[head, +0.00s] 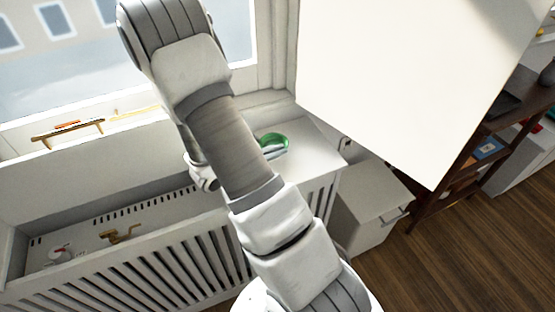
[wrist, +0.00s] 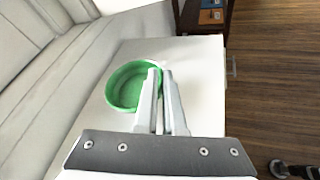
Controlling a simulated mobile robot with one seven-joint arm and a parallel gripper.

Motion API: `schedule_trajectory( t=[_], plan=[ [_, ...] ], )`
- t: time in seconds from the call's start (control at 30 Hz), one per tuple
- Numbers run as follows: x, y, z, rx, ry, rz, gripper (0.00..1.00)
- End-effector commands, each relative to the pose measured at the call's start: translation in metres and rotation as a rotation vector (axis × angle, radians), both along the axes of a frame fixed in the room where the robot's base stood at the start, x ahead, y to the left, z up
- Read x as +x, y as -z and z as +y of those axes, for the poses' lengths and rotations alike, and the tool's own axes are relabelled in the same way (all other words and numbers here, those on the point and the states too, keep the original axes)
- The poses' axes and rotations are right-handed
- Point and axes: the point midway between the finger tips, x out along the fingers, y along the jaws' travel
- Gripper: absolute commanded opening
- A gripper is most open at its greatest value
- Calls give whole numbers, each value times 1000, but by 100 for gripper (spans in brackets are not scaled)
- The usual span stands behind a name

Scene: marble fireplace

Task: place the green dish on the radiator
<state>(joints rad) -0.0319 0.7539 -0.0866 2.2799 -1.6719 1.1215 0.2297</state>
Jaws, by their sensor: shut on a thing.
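The green dish (head: 273,146) is at the right end of the white slatted radiator (head: 312,152), over its flat top. In the wrist view the round dish (wrist: 128,90) is left of centre, with the pale radiator top (wrist: 200,62) under and beside it. My gripper (wrist: 160,74) is shut on the dish's right rim, its two fingers close together. I cannot tell whether the dish touches the top or hangs just above it. My arm hides the gripper and part of the dish in the head view.
A gold-coloured tap-like piece (head: 121,235) and a small red-and-white item (head: 60,255) are in the radiator's recessed left part. A window (head: 70,60) is behind. A white cabinet (head: 372,205) stands right of the radiator, below a large white panel (head: 410,70). A dark shelf (head: 470,160) is farther right.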

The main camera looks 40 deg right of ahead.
Motion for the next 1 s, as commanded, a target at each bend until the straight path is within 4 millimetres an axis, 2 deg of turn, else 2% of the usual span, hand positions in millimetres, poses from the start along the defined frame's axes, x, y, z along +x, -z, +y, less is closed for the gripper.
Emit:
schedule_trajectory(
  t=[0.1, 0.2, 0.57, 0.6, 0.77, 1.0],
  plan=[
    [-1, 22, 0, 0, 1, 4, 0],
    [0, 32, 0, 0, -1, 3, 0],
    [0, 36, 0, -1, -1, 0, 0],
    [0, 36, 0, 0, -1, 0, 8],
    [0, 35, 0, 0, -1, 0, 36],
    [0, 35, 0, 0, -1, 0, 36]
  ],
)
